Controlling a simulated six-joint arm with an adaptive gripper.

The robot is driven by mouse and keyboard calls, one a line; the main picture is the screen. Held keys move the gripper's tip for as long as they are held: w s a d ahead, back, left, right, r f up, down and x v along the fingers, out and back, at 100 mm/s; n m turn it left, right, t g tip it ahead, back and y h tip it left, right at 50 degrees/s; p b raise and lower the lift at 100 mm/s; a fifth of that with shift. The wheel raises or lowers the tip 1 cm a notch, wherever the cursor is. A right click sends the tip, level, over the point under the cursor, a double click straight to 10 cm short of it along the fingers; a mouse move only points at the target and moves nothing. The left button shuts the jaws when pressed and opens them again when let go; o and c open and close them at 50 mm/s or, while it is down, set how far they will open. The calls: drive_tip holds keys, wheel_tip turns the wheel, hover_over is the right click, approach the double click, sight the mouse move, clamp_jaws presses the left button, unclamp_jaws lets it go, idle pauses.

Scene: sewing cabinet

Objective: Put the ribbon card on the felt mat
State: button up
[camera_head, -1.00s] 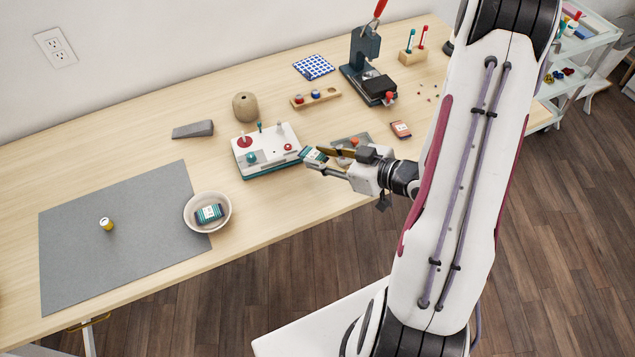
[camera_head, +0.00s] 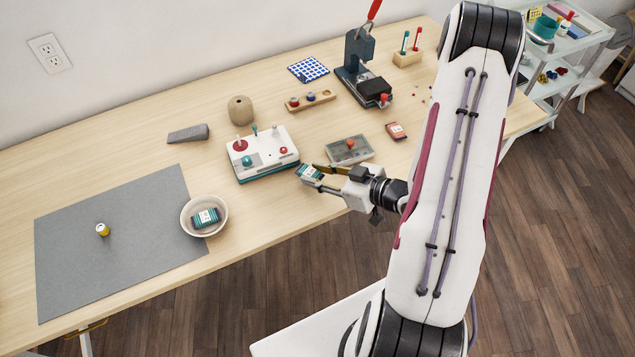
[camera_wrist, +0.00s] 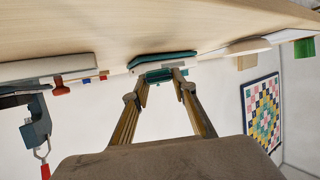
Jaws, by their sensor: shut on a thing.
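My gripper (camera_head: 312,178) is shut on a small teal and white ribbon card (camera_head: 308,172), held at the fingertips over the front part of the table, right of the white and teal machine. In the wrist view the card (camera_wrist: 159,76) shows as a teal piece between the two fingertips. The grey felt mat (camera_head: 120,265) lies flat at the left of the table, well away from my gripper. A small yellow spool-like thing (camera_head: 103,230) stands on it.
A bowl (camera_head: 184,228) holding another teal card (camera_head: 206,217) stands at the mat's right edge. The white and teal machine (camera_head: 262,160) stands between my gripper and the mat. A grey tray (camera_head: 362,155) and a red card (camera_head: 396,131) lie behind my gripper. Most of the mat is clear.

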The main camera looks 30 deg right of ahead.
sight(334, 199)
idle(0.3)
drive_tip(key=shift+f, duration=1.9)
drive_tip(key=shift+f, duration=0.1)
drive_tip(key=o, duration=0.9)
drive_tip(key=shift+s+d, duration=0.1)
drive_tip(key=shift+s, duration=0.05)
drive_tip(key=shift+v, duration=1.05)
drive_tip(key=shift+f+v, duration=0.25)
drive_tip(key=shift+v, duration=2.5)
